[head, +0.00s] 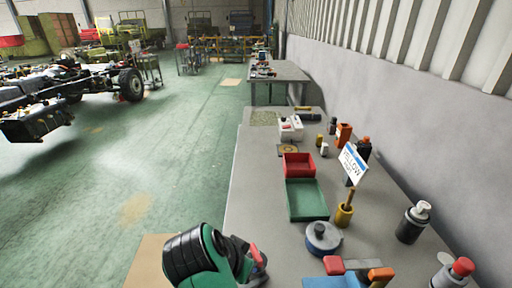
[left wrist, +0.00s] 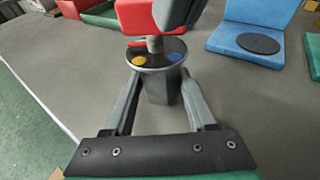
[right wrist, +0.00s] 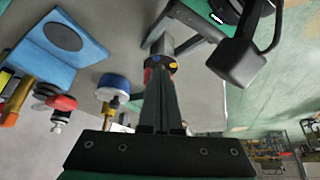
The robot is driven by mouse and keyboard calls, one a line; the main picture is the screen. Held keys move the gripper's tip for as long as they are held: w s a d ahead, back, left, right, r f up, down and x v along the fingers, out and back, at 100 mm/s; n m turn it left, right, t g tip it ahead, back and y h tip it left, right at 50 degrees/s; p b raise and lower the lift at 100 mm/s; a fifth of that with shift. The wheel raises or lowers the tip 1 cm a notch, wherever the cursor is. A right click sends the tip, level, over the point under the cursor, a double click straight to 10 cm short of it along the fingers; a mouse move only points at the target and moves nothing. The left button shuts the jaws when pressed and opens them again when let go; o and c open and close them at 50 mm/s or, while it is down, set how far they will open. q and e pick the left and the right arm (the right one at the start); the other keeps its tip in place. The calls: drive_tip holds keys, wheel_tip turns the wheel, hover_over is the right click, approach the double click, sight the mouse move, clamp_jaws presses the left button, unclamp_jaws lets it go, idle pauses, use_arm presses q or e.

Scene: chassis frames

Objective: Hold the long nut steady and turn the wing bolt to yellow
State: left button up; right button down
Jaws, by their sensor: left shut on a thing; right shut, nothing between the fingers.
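The long nut (left wrist: 160,88) is a grey hexagonal post standing upright between my left gripper's fingers (left wrist: 159,100), which are shut on it. On top of it is a dark disc (left wrist: 158,54) with a yellow dot and a blue dot. The wing bolt's grey shank (left wrist: 155,44) rises from the disc, with red parts (left wrist: 136,16) above. A small red pointer lies over the disc's far left edge, apart from the yellow dot. My right gripper (right wrist: 158,82) is shut and empty, its fingertips close beside the bolt's red part (right wrist: 147,74). A white card (head: 353,163) reads YELLOW.
A blue stand (left wrist: 246,32) with a dark round pad is nearby. A red bin (head: 299,164), green tray (head: 307,199) and blue-topped round can (head: 322,238) share the bench. Spray cans (head: 413,222) stand toward the wall. The bench's left edge borders open green floor.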

drive_tip(key=shift+s+d, duration=0.1)
drive_tip(key=shift+d, duration=0.3)
drive_tip(key=shift+d, duration=0.2)
drive_tip(key=shift+s, duration=0.1)
drive_tip(key=shift+s+a, duration=0.15)
drive_tip(key=shift+s, duration=0.2)
use_arm(q)
drive_tip(key=o, duration=1.1)
drive_tip(key=shift+c, duration=0.2)
